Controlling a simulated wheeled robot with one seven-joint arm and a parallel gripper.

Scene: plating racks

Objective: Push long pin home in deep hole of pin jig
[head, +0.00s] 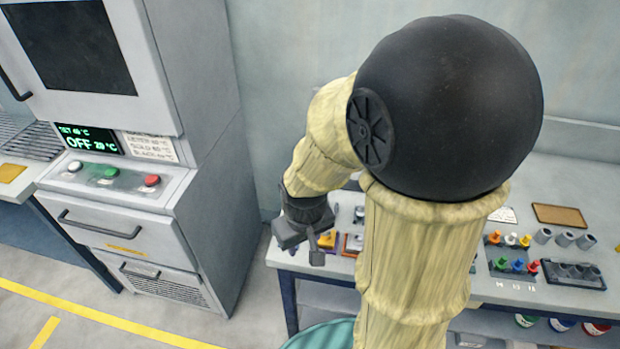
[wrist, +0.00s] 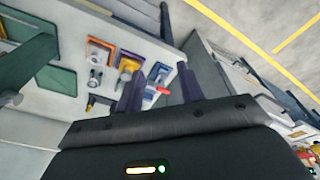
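My gripper (head: 305,249) hangs over the left end of the workbench in the head view. In the wrist view its two dark fingers (wrist: 160,82) are wide apart. A small red piece (wrist: 162,90) shows between them, and I cannot tell whether it is the long pin. My arm hides part of the bench in the head view.
The workbench (head: 575,190) carries a rack of coloured pegs (head: 513,262), grey cups (head: 565,239), a black holder (head: 573,275) and a brown tray (head: 559,215). A grey oven cabinet (head: 190,60) stands left.

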